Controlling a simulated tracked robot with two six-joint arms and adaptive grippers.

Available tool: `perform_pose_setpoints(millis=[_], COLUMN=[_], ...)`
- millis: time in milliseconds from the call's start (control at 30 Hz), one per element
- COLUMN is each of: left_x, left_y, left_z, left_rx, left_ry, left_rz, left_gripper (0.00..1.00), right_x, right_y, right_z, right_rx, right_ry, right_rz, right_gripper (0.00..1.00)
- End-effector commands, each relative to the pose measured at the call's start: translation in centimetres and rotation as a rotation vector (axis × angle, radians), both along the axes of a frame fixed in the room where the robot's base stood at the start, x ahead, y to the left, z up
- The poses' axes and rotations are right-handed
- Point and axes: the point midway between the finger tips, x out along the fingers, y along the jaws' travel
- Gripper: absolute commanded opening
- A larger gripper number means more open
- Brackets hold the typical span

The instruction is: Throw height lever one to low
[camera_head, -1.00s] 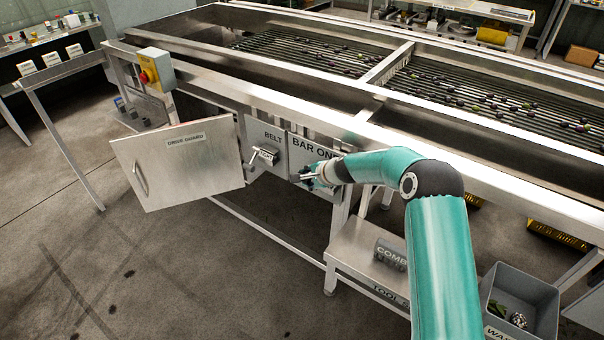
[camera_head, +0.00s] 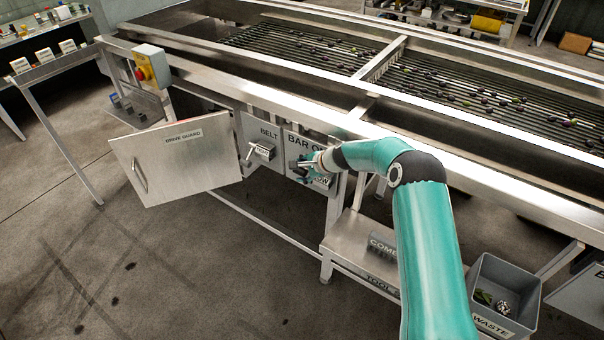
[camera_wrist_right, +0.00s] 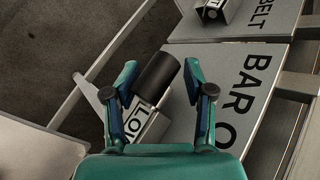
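The panel marked BAR ON, its last letters hidden, (camera_head: 290,150) is on the machine's side, right of the BELT panel. Its lever has a thick black cylindrical grip (camera_wrist_right: 157,75), seen in the right wrist view. A white LOW label (camera_wrist_right: 150,117) shows just below the grip; it also shows in the head view (camera_head: 322,182). My right gripper (camera_head: 304,163) is at this panel, its arm covering part of it. In the right wrist view my right gripper (camera_wrist_right: 160,70) is open, with one finger on each side of the grip and gaps beside it. My left gripper is out of view.
The drive guard door (camera_head: 180,160) hangs open to the left. The BELT lever (camera_head: 260,152) sticks out close left of my gripper. A tool shelf (camera_head: 350,240) and a grey waste bin (camera_head: 505,290) stand below right. The floor in front is clear.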

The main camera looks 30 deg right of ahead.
Motion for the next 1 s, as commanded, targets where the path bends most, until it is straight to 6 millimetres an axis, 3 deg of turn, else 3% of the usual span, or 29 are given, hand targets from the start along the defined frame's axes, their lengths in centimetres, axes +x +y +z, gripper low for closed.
perform_pose_setpoints(millis=[567, 1000], left_x=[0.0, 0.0], left_y=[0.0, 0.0], left_z=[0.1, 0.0], left_rx=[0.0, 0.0], left_ry=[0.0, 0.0], left_rz=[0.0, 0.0], left_gripper=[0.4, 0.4], right_x=[-0.5, -5.8], right_y=[-0.4, -2.1], right_z=[0.2, 5.6], right_rx=[-0.001, -0.002], right_ry=[0.003, 0.002], right_rz=[-0.007, -0.007], right_gripper=[0.59, 0.59])
